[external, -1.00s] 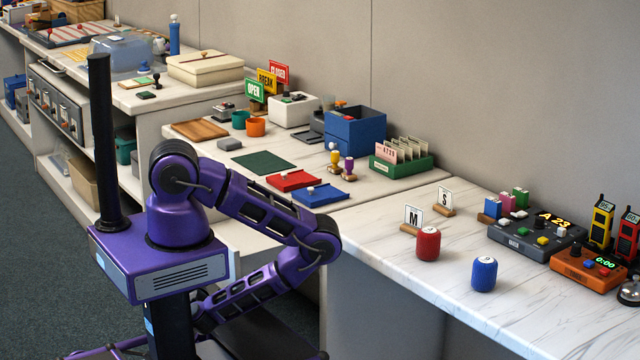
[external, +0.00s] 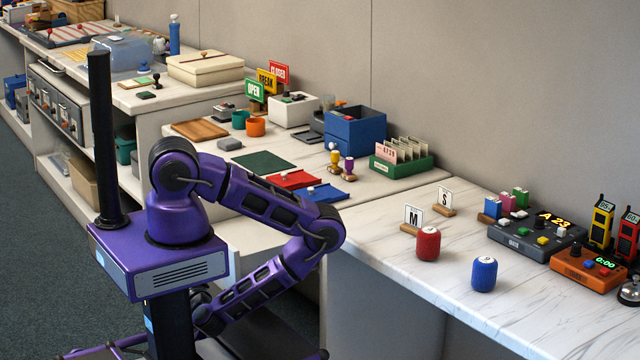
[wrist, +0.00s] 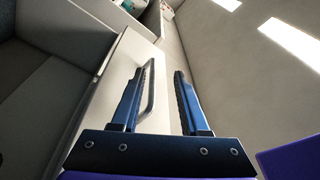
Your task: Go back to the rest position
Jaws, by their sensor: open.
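My arm is purple and folded, with its elbow over the edge of the counter and its forearm running down and back toward my base in the external view. My gripper shows in the wrist view (wrist: 166,80), with two dark blue fingers apart and nothing between them. Beyond the fingers are a pale cabinet front and a curved handle (wrist: 149,90). In the external view the fingertips are hidden low behind my own body.
A red can (external: 428,244) and a blue can (external: 484,275) stand on the right counter (external: 400,275). A red tray (external: 290,180) and a blue tray (external: 322,194) lie near the middle counter's edge, close to my arm. Dark floor (external: 50,270) is clear at left.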

